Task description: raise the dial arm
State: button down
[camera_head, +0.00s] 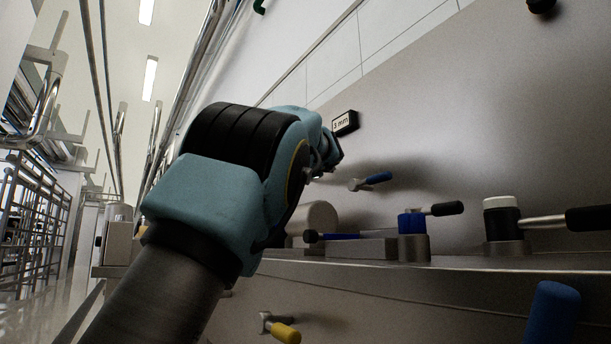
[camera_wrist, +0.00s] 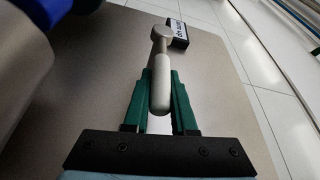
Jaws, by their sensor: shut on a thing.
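The dial arm (camera_wrist: 160,88) shows in the wrist view as a light grey lever with a rounded handle, running from a round pivot at the top toward the camera. My gripper (camera_wrist: 158,82) has its two green fingers on either side of the handle and is shut on it. A black label block (camera_wrist: 178,34) sits on the grey panel beside the pivot. In the head view, this looks like the block marked "3 mm" (camera_head: 345,123); my own wrist hides the dial arm and the fingers there.
Right of my wrist, a blue-handled lever (camera_head: 375,180) sticks out of the panel. Below it, a ledge (camera_head: 470,266) carries a blue-collared valve (camera_head: 412,222) and a white-capped fitting (camera_head: 502,218) with black handles. A yellow handle (camera_head: 285,332) and a blue one (camera_head: 553,312) project lower down.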

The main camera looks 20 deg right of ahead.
jog(key=shift+f, duration=0.1)
jog(key=c, duration=0.7)
grip_release()
jog(key=shift+c, duration=0.2)
jog(key=shift+s, duration=0.1)
jog(key=r+b+v, duration=0.1)
jog(key=b+v, duration=0.3)
jog(key=v, duration=0.6)
jog(key=shift+s+f, duration=0.25)
jog(key=shift+f, duration=0.3)
jog(key=shift+a, duration=0.1)
